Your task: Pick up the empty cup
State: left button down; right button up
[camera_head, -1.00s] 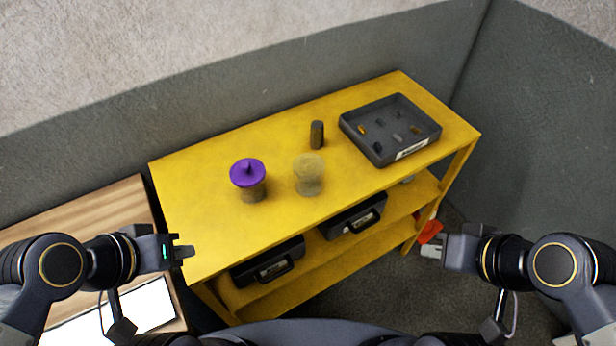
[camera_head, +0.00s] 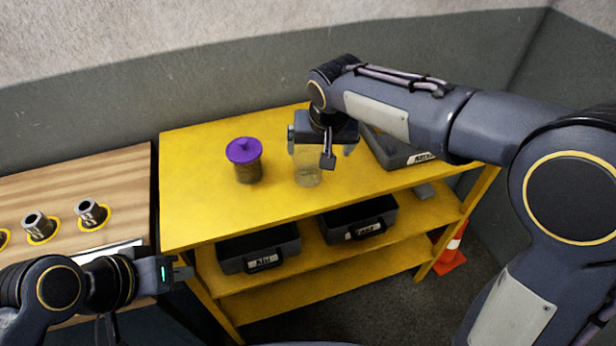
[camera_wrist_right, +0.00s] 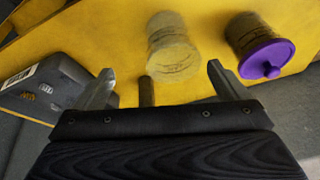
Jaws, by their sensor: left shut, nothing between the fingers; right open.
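The clear, see-through cup (camera_head: 308,178) stands upright on the yellow table; my right gripper hides its top in the head view. The cup (camera_wrist_right: 172,48) shows in the right wrist view past the fingertips, apart from both fingers. My right gripper (camera_head: 321,150) is open and empty over the table by the cup; its fingers also show in the wrist view (camera_wrist_right: 160,72). A second cup with a purple lid (camera_head: 246,165) stands left of it and also shows in the wrist view (camera_wrist_right: 262,52). My left gripper (camera_head: 184,272) is shut and empty at the table's front-left corner.
Black bins (camera_head: 258,248) sit on the shelf below. A wooden bench (camera_head: 60,192) adjoins at left.

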aim_at(308, 161)
jog(key=x, duration=0.3)
jog(key=a+x, duration=0.1)
jog(key=x, duration=0.2)
jog(key=p+x, duration=0.1)
jog(key=x, duration=0.2)
jog(key=shift+w+a+r, duration=0.15)
jog(key=shift+a, duration=0.15)
jog(key=c, duration=1)
jog(key=shift+r, duration=0.1)
